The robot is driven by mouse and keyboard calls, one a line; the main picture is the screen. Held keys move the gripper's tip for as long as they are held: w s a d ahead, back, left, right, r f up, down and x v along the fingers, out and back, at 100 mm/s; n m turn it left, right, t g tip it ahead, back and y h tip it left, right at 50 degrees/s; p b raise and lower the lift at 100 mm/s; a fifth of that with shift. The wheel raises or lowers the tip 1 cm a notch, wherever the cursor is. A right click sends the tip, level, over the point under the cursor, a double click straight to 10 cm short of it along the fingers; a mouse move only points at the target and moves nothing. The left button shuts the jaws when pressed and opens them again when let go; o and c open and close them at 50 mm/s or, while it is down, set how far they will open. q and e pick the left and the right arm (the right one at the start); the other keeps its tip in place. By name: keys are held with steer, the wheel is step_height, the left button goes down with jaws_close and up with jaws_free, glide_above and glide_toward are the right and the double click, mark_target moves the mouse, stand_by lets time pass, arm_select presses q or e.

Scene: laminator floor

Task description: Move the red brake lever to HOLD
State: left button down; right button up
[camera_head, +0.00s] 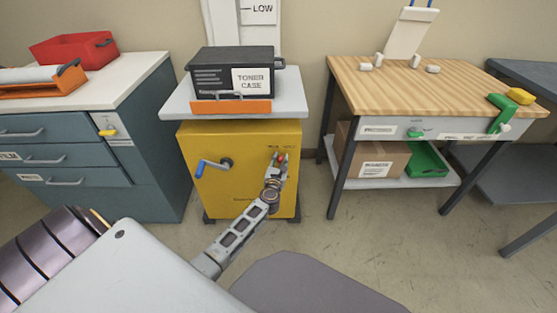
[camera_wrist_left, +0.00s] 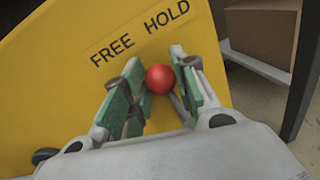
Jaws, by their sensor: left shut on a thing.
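The brake lever's round red knob (camera_wrist_left: 161,79) sits on the front of the yellow machine cabinet (camera_head: 229,146), at its upper right in the head view. The printed words FREE (camera_wrist_left: 113,51) and HOLD (camera_wrist_left: 167,19) are above it in the wrist view. The knob is below the gap between the two words; I cannot tell which setting it is at. My left gripper (camera_head: 278,163) is shut on the lever, with green finger pads (camera_wrist_left: 163,92) on either side of the knob. Most of the lever's arm is hidden. My right gripper is not in view.
A blue-handled crank (camera_head: 210,168) sticks out on the cabinet's left side. A toner case (camera_head: 232,70) stands on the cabinet's top. Blue drawers (camera_head: 60,154) are at left. A wooden bench (camera_head: 440,84) with a cardboard box (camera_head: 372,158) below stands at right.

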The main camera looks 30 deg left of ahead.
arm_select(q)
steer(key=shift+w+d+f+m+g+p, duration=0.1)
steer(key=shift+w+d+m+g+p, duration=0.1)
steer(key=shift+w+d+m+p, duration=0.55)
steer(key=shift+d+f+m+g+p, duration=0.2)
steer(key=shift+d+m+p, duration=0.3)
steer(key=shift+m+p, duration=0.55)
steer(key=shift+w+d+f+m+g+p, duration=0.15)
steer(key=shift+w+d+m+p, duration=0.4)
steer(key=shift+p, duration=0.6)
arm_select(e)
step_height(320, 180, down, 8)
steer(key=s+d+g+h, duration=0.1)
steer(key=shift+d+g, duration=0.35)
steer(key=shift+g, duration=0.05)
arm_select(q)
steer(key=shift+s+d+r, duration=0.1)
steer(key=shift+s, duration=0.05)
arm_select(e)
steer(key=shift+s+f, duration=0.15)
arm_select(q)
steer(key=c, duration=1.1)
jaws_free()
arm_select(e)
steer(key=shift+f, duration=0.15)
